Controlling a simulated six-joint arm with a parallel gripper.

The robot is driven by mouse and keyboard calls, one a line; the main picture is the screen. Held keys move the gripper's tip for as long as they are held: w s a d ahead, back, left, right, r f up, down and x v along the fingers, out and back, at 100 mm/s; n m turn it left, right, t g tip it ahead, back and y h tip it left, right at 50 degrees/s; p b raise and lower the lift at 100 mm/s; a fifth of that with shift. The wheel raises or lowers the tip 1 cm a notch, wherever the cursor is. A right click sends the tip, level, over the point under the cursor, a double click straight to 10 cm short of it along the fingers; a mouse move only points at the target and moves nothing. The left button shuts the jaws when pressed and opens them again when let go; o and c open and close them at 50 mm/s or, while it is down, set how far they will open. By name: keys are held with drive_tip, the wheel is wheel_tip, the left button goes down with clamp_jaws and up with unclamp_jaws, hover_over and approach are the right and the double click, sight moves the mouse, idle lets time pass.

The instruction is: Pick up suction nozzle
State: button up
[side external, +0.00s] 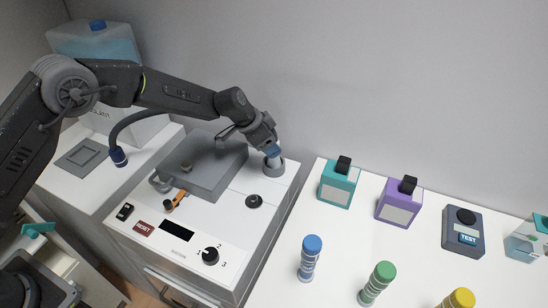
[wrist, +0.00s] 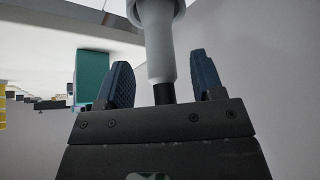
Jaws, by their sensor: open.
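The suction nozzle, a pale grey tapered piece, seems to be the thing standing in a round grey holder (side external: 274,170) at the back right corner of the white machine top. In the wrist view the nozzle (wrist: 160,42) lies between my two blue fingers, with its dark end towards my palm. My gripper (side external: 273,152) is directly above the holder, pointing down. In the wrist view my gripper (wrist: 162,68) is open, with a gap visible on each side of the nozzle. In the side view my fingers mostly hide the nozzle.
A grey lidded box (side external: 203,165) sits left of the holder, and a black round piece (side external: 254,201) in front. A dark hose with a blue end (side external: 118,157) hangs at the left. Teal (side external: 337,185) and purple (side external: 398,203) containers stand on the right-hand table.

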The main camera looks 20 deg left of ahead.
drive_tip(key=shift+x, duration=1.6)
drive_tip(key=shift+r, duration=0.1)
drive_tip(key=c, duration=1)
